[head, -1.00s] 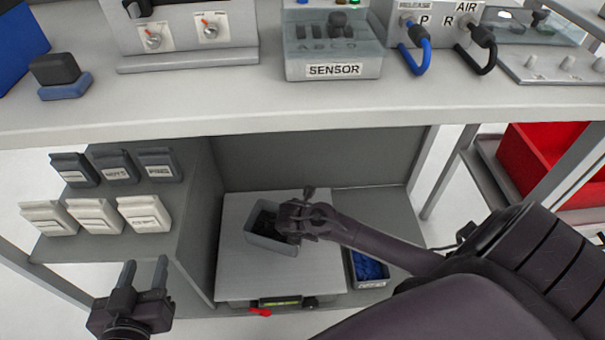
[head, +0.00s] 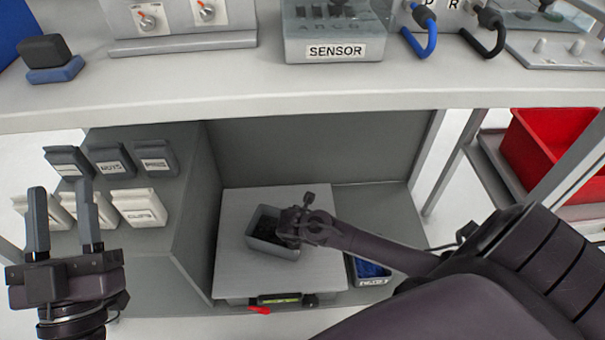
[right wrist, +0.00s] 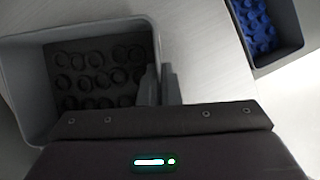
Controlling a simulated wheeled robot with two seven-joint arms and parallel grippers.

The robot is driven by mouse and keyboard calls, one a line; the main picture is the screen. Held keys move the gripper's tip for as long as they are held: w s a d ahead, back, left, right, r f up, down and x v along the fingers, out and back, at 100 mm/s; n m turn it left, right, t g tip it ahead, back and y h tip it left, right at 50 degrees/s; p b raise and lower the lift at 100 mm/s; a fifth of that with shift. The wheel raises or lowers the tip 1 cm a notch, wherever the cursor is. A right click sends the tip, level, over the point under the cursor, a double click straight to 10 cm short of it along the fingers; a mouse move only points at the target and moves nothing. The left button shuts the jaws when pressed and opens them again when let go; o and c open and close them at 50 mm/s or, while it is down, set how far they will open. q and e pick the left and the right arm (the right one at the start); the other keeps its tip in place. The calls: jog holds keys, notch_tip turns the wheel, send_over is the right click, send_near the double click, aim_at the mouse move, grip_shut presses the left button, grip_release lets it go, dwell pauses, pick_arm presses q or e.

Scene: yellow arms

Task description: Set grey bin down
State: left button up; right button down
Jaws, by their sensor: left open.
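The grey bin (head: 272,250), with dark round parts inside, is over the silver plate (head: 232,270) of a scale on the lower shelf. It looks level; I cannot tell whether its base touches the plate. It also shows in the right wrist view (right wrist: 25,80). My right gripper (head: 290,232) is at the bin's right wall. In the right wrist view its fingers (right wrist: 160,85) lie close together on either side of that wall, shut on it. The fingertips are partly hidden in the head view. My left gripper (head: 64,220) is open and empty at the left, away from the bin.
A bin of blue parts (head: 370,268) stands right of the scale, partly behind my right arm. Several labelled dark and white bins (head: 138,207) stand at the left. The worktop (head: 200,100) overhangs the shelf. A red crate (head: 545,150) is at the right.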

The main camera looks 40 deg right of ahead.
pick_arm(q)
jog(key=shift+s+a+r+t, duration=0.1)
jog(key=shift+s+r+t, duration=0.1)
jog(key=shift+r+t, duration=0.15)
pick_arm(e)
jog(key=shift+f, duration=0.1)
pick_arm(q)
jog(key=shift+s+r, duration=0.1)
jog(key=shift+r, duration=0.1)
pick_arm(e)
jog(key=shift+f, duration=0.15)
jog(key=c, duration=1.6)
grip_release()
jog(key=shift+c, duration=0.2)
